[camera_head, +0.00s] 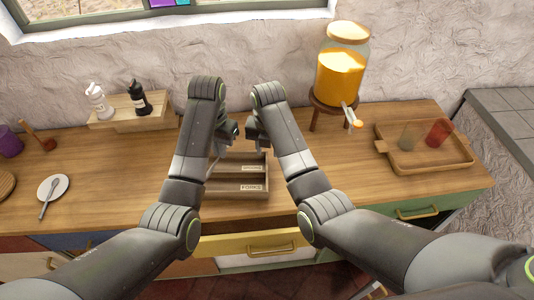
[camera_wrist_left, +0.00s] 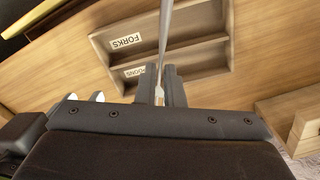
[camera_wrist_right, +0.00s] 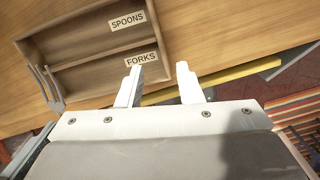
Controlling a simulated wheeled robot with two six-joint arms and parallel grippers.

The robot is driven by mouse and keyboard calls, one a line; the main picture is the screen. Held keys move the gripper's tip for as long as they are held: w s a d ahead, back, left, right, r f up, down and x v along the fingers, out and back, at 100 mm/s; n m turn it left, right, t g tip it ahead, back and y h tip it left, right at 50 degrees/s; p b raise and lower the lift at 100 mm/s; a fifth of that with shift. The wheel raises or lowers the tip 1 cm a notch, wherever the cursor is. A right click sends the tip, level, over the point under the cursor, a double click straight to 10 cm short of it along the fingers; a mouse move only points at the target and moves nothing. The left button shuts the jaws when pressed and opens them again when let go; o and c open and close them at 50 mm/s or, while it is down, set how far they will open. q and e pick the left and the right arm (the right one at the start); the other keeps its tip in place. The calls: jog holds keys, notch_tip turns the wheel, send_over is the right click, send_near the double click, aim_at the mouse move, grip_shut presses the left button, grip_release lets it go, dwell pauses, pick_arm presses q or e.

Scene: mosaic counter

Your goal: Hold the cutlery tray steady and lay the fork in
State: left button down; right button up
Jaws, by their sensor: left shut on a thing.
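The wooden cutlery tray (camera_head: 238,196) lies on the counter, with a compartment labelled FORKS in front and one labelled SPOONS behind. Both look empty. The tray also shows in the left wrist view (camera_wrist_left: 226,45) and right wrist view (camera_wrist_right: 90,58). My left gripper (camera_head: 230,130) is shut on the fork (camera_wrist_left: 164,45), holding it above the tray. The fork's pronged end (camera_wrist_right: 48,90) shows at the left of the right wrist view. My right gripper (camera_wrist_right: 162,75) is open with its fingertips by the tray's FORKS-side corner. I cannot tell whether they touch it.
A spoon rests on a white plate (camera_head: 62,183) at left. A wooden box (camera_head: 128,122) with two bottles stands at the back left. A juice dispenser (camera_head: 342,75) on a stand and a wooden tray (camera_head: 400,160) with two cups are right. Counter beside the cutlery tray is clear.

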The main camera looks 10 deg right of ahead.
aim_at(267, 176)
jog(key=f, duration=0.4)
jog(key=f+n, duration=0.1)
jog(key=f, duration=0.4)
jog(key=s+f+n, duration=0.1)
jog(key=f, duration=0.3)
jog(key=shift+s+a+f+g, duration=0.1)
jog(key=shift+f+g, duration=0.05)
jog(key=shift+g, duration=0.15)
grip_shut()
